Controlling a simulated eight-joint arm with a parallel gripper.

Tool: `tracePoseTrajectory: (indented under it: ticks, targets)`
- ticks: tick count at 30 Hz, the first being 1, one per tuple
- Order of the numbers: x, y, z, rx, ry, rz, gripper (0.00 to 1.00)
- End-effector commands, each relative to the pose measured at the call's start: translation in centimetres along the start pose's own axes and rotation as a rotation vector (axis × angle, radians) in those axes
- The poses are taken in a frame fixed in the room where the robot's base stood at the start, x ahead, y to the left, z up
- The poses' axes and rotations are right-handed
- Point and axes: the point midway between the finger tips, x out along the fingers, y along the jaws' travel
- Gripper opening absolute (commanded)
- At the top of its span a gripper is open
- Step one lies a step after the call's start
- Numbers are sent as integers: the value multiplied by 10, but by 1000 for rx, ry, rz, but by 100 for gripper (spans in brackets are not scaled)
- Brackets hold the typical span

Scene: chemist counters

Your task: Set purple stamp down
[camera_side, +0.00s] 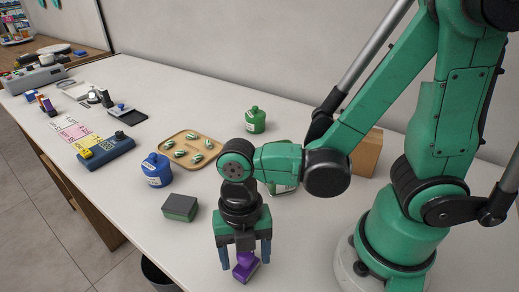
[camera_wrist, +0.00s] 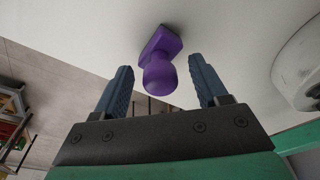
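The purple stamp (camera_side: 244,269) stands on the white counter (camera_side: 310,262) near its front edge, directly below my gripper (camera_side: 246,262). In the wrist view the stamp (camera_wrist: 160,70) shows its round handle toward me and its rectangular base against the counter. My gripper (camera_wrist: 160,66) is open, with one blue finger on each side of the stamp. A clear gap shows between each finger and the handle. Nothing is held.
A grey-green block (camera_side: 180,207) and a blue jar (camera_side: 157,170) stand to the left. Behind are a tan tray (camera_side: 196,138) of green-and-white items, a green jar (camera_side: 255,120) and a brown box (camera_side: 368,152). A dark bin (camera_side: 158,274) stands below the front edge.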

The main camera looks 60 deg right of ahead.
Motion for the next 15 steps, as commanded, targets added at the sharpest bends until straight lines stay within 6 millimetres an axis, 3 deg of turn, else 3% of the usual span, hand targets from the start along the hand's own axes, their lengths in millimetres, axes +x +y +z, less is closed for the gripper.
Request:
tracePoseTrajectory:
  ticks: [8,15]
  targets:
    - [-3,0,-1,0,0,0,66]
    - [-27,0,0,1,0,0,66]
